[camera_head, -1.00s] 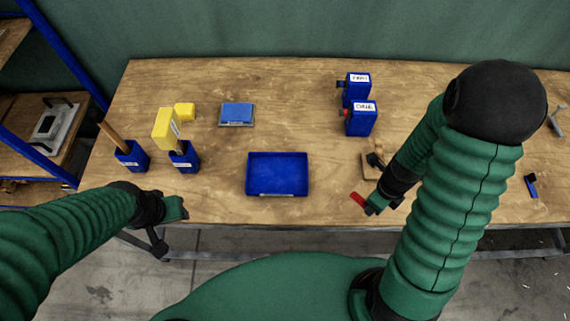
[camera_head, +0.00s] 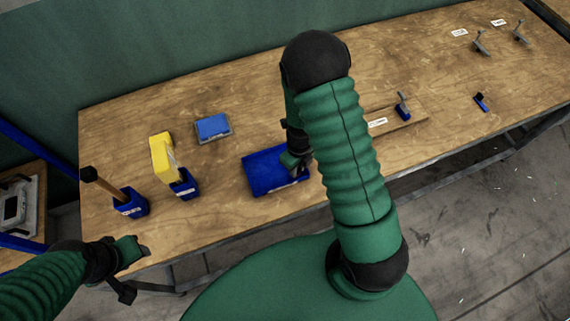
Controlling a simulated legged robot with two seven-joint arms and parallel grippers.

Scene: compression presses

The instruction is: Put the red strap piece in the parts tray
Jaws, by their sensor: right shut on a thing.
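The parts tray (camera_head: 258,178) is a blue, shallow open tray on the workbench, left of the middle of the head view. My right gripper (camera_head: 295,163) is over the tray's right part, and my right arm covers some of that side. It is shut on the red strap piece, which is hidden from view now. Whether the piece touches the tray floor cannot be seen. My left gripper (camera_head: 137,258) is at the bench's front left edge, away from the tray; its jaw opening is unclear.
A blue-topped grey box (camera_head: 213,127) lies behind the tray. Blue holders with a yellow-headed tool (camera_head: 163,157) and a wooden handle (camera_head: 92,177) stand to the left. A wooden board (camera_head: 412,120) with a clamp-like part lies to the right.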

